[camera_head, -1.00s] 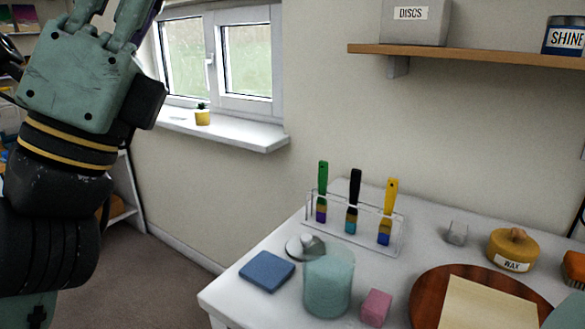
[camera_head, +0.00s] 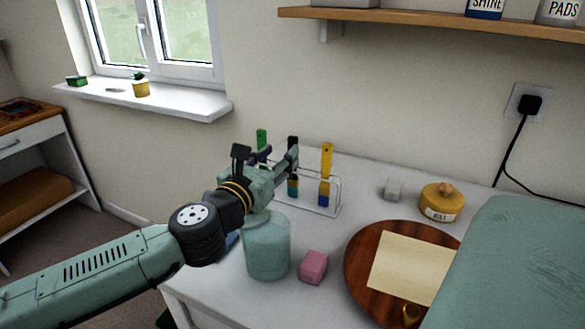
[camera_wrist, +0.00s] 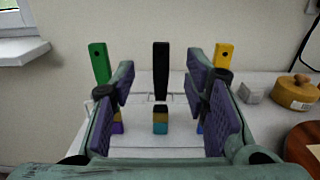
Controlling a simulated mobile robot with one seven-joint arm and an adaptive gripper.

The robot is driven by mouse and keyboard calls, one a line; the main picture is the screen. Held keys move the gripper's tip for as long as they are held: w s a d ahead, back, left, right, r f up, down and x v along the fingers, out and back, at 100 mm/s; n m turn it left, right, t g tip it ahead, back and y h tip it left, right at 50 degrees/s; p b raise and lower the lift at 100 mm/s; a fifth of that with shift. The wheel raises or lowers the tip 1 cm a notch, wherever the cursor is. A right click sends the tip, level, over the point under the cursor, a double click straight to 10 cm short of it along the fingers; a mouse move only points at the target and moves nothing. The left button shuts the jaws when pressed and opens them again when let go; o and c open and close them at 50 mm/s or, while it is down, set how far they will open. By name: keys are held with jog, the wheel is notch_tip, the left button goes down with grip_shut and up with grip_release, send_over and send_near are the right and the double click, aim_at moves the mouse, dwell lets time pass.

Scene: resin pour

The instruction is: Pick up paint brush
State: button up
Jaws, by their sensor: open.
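Three paint brushes stand upright, handles up, in a clear rack (camera_head: 334,209) on the white table. In the wrist view the black-handled brush (camera_wrist: 161,72) is in the middle, between my open fingers. The green-handled brush (camera_wrist: 99,62) is to its left and the yellow-handled brush (camera_wrist: 222,62) to its right. In the head view the yellow brush (camera_head: 327,162) is clear, while my gripper (camera_head: 272,158) partly hides the green brush (camera_head: 261,138) and the black brush (camera_head: 293,187). My gripper is open and empty in front of the rack. I cannot tell whether it touches a brush.
A teal jar (camera_head: 267,250) stands below my gripper, with a pink block (camera_head: 313,267) beside it. A round wooden board (camera_head: 362,275) and a yellow wax tin (camera_head: 441,203) are to the right. A shelf (camera_head: 420,22) hangs above the table.

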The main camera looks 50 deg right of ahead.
jog(key=p+x, duration=0.1)
jog(key=x, duration=0.3)
jog(key=p+x, duration=0.1)
jog(key=x, duration=0.1)
jog(key=shift+d+f+p, duration=0.2)
jog(key=shift+f+p, duration=0.1)
jog(key=shift+w+d+f, duration=0.15)
jog(key=shift+d, duration=0.4)
jog(key=shift+c, duration=0.4)
grip_shut()
